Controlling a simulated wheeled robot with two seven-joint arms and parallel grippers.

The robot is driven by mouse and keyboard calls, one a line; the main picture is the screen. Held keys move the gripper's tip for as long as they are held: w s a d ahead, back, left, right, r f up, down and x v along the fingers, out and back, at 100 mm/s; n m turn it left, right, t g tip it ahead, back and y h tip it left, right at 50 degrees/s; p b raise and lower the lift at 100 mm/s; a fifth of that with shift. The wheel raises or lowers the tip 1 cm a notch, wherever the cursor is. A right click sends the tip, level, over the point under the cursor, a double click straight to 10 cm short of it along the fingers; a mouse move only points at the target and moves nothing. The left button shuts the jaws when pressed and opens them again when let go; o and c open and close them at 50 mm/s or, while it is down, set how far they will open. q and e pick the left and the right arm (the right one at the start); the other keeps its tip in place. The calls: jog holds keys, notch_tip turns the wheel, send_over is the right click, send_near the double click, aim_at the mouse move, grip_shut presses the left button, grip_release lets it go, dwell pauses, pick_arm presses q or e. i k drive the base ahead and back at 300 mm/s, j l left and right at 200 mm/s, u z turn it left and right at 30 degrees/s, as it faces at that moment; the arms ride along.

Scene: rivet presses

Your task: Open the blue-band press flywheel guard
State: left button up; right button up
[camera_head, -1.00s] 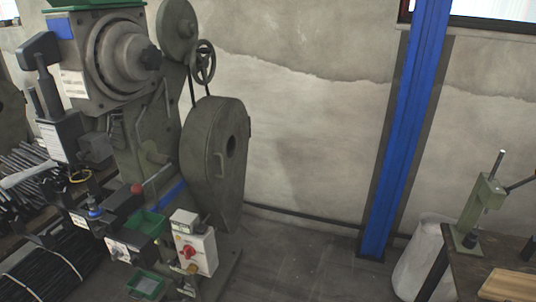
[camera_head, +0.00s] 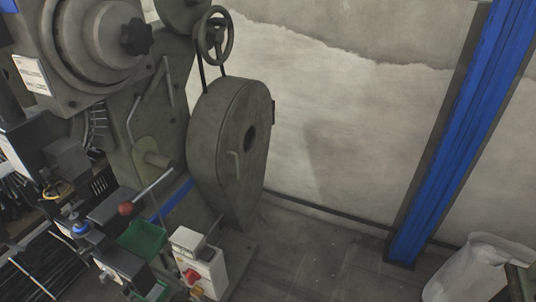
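The press (camera_head: 133,117) is a dark green-grey machine at the left, with a blue stripe (camera_head: 172,200) low on its frame. Its flywheel guard (camera_head: 217,150) is a large teardrop-shaped grey-green cover on the press's right side. It looks closed. The guard has a small bent handle (camera_head: 233,165) on its face and a dark round hole above it. A dark latch or hinge piece shows at its right edge. Neither of my grippers is in view.
A handwheel (camera_head: 215,34) stands above the guard. A white control box (camera_head: 200,268) with a red knob and a green tray (camera_head: 142,238) sit in front. The floor between is clear.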

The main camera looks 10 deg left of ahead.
aim_at(255, 167)
jog(key=i+l+u, duration=0.15)
jog(key=i+l, duration=0.95)
